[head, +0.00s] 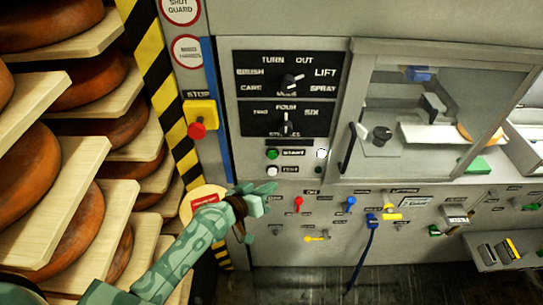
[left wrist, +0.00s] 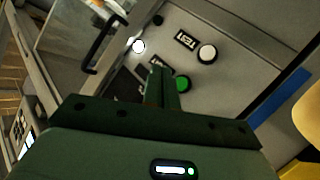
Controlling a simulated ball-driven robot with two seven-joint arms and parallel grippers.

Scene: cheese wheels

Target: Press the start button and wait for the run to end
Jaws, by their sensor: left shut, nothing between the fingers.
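The green start button (head: 272,154) sits on the grey panel beside a label reading START. A white button (head: 272,170) is just below it, and a white lamp (head: 322,153) to the right looks lit. My left gripper (head: 270,188) is shut and empty, its fingertips appearing just below the white button in the head view. In the left wrist view, the shut fingers (left wrist: 162,78) appear beside the green button (left wrist: 183,83), with the white button (left wrist: 207,52) beyond. I cannot tell whether they touch the panel. My right gripper is not in view.
Above are a mode dial (head: 289,81) turned toward LIFT and a second dial (head: 286,126) pointing at FOUR. A red stop button (head: 197,130) is at left, near shelves of cheese wheels (head: 75,230). A glass-fronted cabinet (head: 425,110) and coloured levers (head: 350,203) are at right.

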